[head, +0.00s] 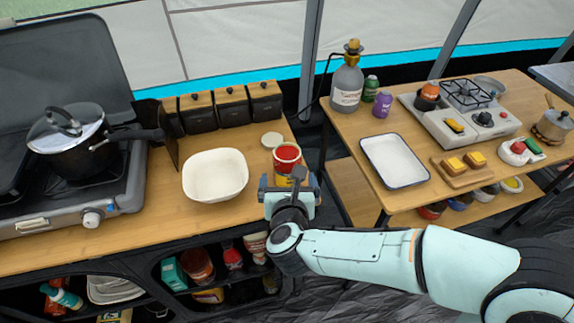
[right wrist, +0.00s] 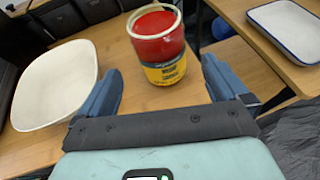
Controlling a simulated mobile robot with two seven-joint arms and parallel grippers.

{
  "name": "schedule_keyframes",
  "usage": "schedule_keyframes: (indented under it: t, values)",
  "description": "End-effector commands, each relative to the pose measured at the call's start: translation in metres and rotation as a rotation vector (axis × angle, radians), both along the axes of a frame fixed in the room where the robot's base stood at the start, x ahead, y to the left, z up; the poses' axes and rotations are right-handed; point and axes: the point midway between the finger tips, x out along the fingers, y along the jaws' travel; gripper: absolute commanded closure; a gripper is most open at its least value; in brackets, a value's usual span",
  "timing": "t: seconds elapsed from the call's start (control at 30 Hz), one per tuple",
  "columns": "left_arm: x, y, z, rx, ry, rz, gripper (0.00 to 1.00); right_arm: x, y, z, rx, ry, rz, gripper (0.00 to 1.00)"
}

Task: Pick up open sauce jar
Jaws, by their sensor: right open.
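The open sauce jar (head: 287,157) has red contents at its open mouth and a yellow label. It stands upright near the right edge of the left wooden counter. My right gripper (head: 289,185) is at the near side of the jar in the head view. In the right wrist view the jar (right wrist: 158,48) stands beyond and between the two blue fingers of my right gripper (right wrist: 160,85), which are spread apart with nothing held. A round pale lid (head: 271,140) lies on the counter behind the jar. My left gripper is not in view.
A white bowl (head: 215,176) stands left of the jar. Black containers with wooden lids (head: 231,104) line the back. A stove with a pot (head: 70,142) is at left. A gap separates the counter from the right table, which holds a white tray (head: 394,162).

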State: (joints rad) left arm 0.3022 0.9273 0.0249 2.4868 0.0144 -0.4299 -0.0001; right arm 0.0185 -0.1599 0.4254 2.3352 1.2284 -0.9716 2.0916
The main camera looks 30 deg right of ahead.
Motion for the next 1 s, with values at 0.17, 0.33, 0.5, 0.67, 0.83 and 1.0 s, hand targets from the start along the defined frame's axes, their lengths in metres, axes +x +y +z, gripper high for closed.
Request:
schedule_keyframes:
  t: [0.17, 0.33, 0.5, 0.67, 0.83, 1.0]
  values:
    - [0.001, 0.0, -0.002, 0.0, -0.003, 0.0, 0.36, 0.022, -0.012, -0.011, 0.001, 0.002, -0.001, 0.0]
    - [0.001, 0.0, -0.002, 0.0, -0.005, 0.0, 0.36, 0.031, -0.017, -0.016, 0.001, 0.002, -0.001, 0.0]
    - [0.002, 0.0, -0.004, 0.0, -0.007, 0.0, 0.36, 0.049, -0.028, -0.029, -0.001, 0.005, -0.002, 0.0]
    - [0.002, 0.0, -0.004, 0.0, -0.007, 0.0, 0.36, 0.066, -0.035, -0.035, 0.0, 0.001, 0.0, 0.0]
    - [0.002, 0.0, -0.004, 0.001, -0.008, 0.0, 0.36, 0.07, -0.037, -0.037, -0.001, 0.001, 0.002, 0.0]
    - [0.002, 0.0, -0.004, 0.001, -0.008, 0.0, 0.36, 0.069, -0.037, -0.036, -0.001, 0.001, 0.002, 0.13]
